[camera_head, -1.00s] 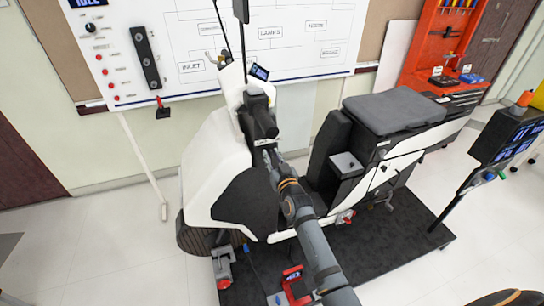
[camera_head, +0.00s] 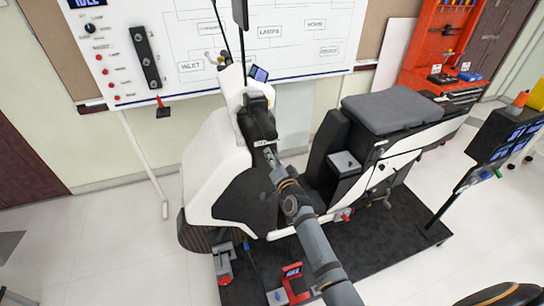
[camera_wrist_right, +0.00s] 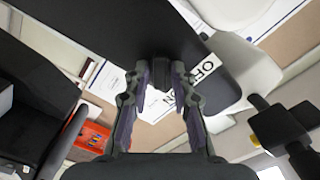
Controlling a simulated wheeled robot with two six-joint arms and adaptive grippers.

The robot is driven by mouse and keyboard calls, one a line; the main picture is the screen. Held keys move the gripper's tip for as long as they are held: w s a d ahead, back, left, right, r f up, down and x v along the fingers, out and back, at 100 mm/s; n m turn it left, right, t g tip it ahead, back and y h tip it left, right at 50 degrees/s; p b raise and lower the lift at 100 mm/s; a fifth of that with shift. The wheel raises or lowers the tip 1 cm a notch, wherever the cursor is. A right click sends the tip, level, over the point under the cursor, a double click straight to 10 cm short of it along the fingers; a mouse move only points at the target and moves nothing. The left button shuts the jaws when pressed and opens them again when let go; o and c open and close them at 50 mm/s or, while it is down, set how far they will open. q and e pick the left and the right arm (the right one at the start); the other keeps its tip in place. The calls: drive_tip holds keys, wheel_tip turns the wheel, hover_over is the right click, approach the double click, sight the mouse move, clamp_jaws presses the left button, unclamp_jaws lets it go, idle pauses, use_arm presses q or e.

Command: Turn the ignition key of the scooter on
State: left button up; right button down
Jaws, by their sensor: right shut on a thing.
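The white and black scooter (camera_head: 222,165) stands on a dark mat, its front column (camera_head: 257,118) facing my right arm. My right gripper (camera_head: 268,152) is at that column, just below a small white label (camera_head: 263,143). In the right wrist view, the fingertips of my right gripper (camera_wrist_right: 160,78) are shut on a small dark piece, the ignition key (camera_wrist_right: 161,70), at the black panel (camera_wrist_right: 125,40). Beside it are white labels with black lettering, one reading OFF or similar (camera_wrist_right: 207,68). The key's turn angle is hard to tell. My left gripper is not in view.
A whiteboard (camera_head: 290,65) with printed labels stands behind the scooter. A small display (camera_head: 258,73) sits above the column. The seat (camera_head: 388,107) is right of my arm. A screen stand (camera_head: 500,135) is at the right; a red device (camera_head: 293,278) lies in front.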

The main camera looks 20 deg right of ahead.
drive_tip(key=shift+m, duration=0.8)
drive_tip(key=c, duration=1.4)
unclamp_jaws()
drive_tip(key=shift+o, duration=0.2)
drive_tip(key=s, duration=1.2)
drive_tip(key=shift+d, duration=0.25)
drive_tip(key=shift+f, duration=0.1)
